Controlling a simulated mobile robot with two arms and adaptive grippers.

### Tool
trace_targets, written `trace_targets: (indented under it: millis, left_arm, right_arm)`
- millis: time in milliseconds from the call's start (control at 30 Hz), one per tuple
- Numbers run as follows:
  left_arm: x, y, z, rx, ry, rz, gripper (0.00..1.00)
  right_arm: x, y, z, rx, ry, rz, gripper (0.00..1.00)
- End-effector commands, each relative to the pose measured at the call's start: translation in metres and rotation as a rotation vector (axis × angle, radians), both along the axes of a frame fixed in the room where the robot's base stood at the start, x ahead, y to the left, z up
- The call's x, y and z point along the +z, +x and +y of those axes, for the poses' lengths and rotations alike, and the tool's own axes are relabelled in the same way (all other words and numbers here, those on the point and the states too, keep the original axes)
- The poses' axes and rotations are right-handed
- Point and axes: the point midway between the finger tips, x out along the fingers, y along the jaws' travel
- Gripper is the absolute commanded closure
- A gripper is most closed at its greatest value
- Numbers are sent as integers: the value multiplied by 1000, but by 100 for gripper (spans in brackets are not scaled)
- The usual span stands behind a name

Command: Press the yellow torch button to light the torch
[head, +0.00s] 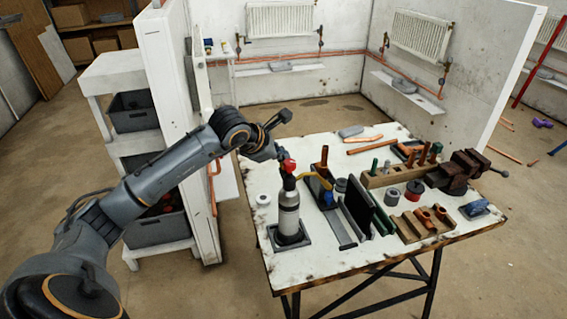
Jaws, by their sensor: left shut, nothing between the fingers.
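A torch stands upright on the workbench (258,241), with a grey cylinder (288,218) on a dark square base and a red top (288,165). A yellow curved part (312,181) reaches out to the right of its upper body. I cannot make out the yellow button as a separate shape. My left gripper (280,153) is shut and empty, just above and behind the red top, close to it. Whether it touches the torch I cannot tell. My right gripper is not in view.
Right of the torch stand a dark upright plate (357,210), a wooden block with tools (398,178), a holder with copper fittings (424,224) and a vise (458,171). A white shelf with dark bins (158,232) stands left.

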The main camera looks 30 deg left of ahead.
Motion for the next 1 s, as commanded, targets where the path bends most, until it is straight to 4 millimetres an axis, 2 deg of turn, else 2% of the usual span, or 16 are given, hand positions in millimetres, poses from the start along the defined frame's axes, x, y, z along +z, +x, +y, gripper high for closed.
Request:
trace_targets:
  millis: [1000]
  left_arm:
    - [-8,0,0,0,0,1,100]
  right_arm:
    - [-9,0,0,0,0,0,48]
